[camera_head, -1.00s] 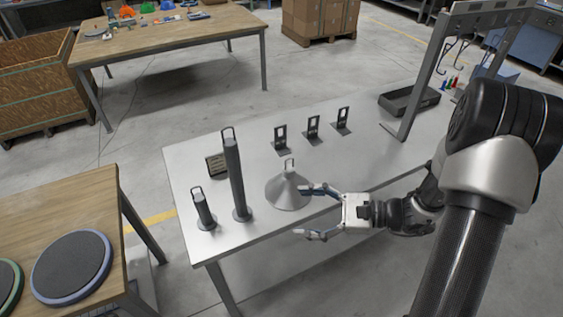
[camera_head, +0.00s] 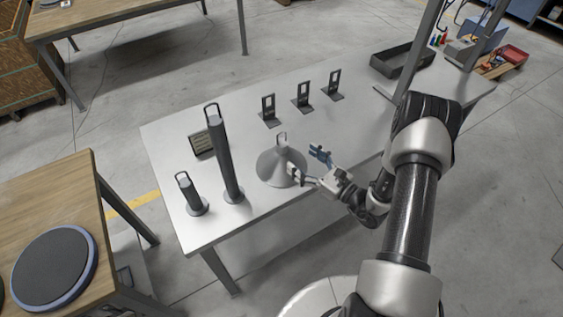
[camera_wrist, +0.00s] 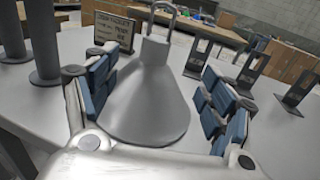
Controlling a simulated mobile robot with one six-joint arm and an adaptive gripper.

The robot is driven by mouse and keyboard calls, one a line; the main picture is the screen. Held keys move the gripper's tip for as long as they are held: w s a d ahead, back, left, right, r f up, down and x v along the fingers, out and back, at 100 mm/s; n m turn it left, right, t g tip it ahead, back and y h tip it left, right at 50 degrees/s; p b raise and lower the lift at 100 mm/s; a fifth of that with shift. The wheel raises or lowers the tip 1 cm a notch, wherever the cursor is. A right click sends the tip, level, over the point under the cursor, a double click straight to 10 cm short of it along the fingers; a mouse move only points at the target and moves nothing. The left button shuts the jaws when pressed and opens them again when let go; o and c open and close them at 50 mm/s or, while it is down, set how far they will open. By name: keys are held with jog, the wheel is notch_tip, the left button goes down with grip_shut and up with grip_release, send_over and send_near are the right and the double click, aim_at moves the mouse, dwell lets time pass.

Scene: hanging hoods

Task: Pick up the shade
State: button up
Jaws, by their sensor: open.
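The shade is a grey metal cone (camera_head: 279,166) with a loop handle on top. It stands upright on the white table near its front edge. In the wrist view the shade (camera_wrist: 146,100) fills the middle, between the two fingers. My gripper (camera_head: 306,162) is open at the right front side of the cone in the head view. Its blue-padded fingers (camera_wrist: 160,98) lie to the left and right of the cone in the wrist view, apart from each other. I cannot tell whether either finger touches the cone.
A tall dark cylinder (camera_head: 226,160) and a short one (camera_head: 190,195) stand left of the shade. A small sign (camera_head: 202,143) and several dark brackets (camera_head: 302,92) stand behind. A black tray (camera_head: 402,62) is at the back right. The table surface (camera_head: 340,135) right of the shade is clear.

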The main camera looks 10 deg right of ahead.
aim_at(286, 151)
jog(key=x, duration=0.3)
jog(key=shift+w+a, duration=0.15)
jog(key=b+x, duration=0.1)
jog(key=x, duration=0.1)
jog(key=b+x, duration=0.1)
jog(key=x, duration=0.1)
jog(key=shift+w+a, duration=0.1)
jog(key=shift+a, duration=0.45)
jog(key=shift+w+a, duration=0.1)
jog(key=shift+w, duration=0.15)
jog(key=shift+c, duration=0.2)
jog(key=shift+s+f, duration=0.1)
jog(key=shift+s, duration=0.05)
jog(key=c, duration=1.7)
